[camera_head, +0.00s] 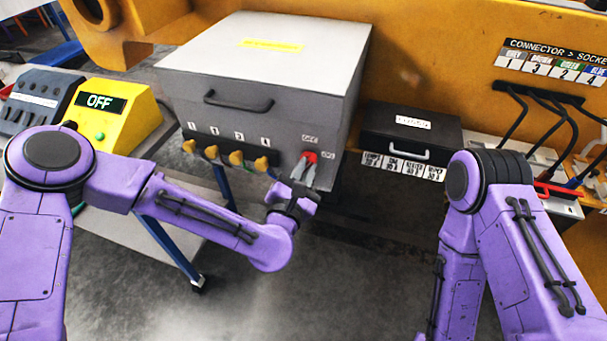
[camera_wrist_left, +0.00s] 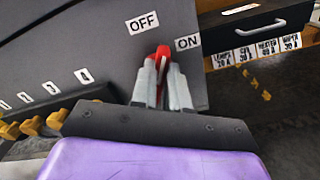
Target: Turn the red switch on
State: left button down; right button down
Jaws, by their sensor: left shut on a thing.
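The red switch (camera_head: 311,156) is on the front of the grey box (camera_head: 270,55), near its right edge. In the left wrist view the red switch (camera_wrist_left: 162,54) sits between the OFF label (camera_wrist_left: 142,22) and the ON label (camera_wrist_left: 187,43), and it looks roughly upright. My left gripper (camera_head: 304,168) has its fingers on the red switch; in the left wrist view the gripper (camera_wrist_left: 163,72) is shut on it, and the fingers hide its lower part. My right arm shows at the right of the head view, but its gripper is out of view.
Several yellow knobs (camera_head: 236,158) line the box front left of the switch. A black drawer box (camera_head: 408,138) stands to the right. A yellow box with an OFF display (camera_head: 100,102) stands at the left. Black cables (camera_head: 545,110) hang at the far right.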

pick_arm(q)
jog(key=m+b, duration=0.1)
jog(key=m, duration=0.3)
jog(key=m+b, duration=0.1)
jog(key=m, duration=0.3)
jog(key=f+m+b, duration=0.1)
jog(key=m+b, duration=0.1)
jog(key=m, duration=0.2)
jog(key=shift+s+d, duration=0.1)
jog(key=shift+d, duration=0.2)
dwell(0.3)
jog(key=c, duration=1.1)
grip_release()
jog(key=b+v, duration=0.1)
jog(key=v, duration=0.9)
jog(key=shift+s+r, duration=0.1)
jog(key=shift+s, duration=0.2)
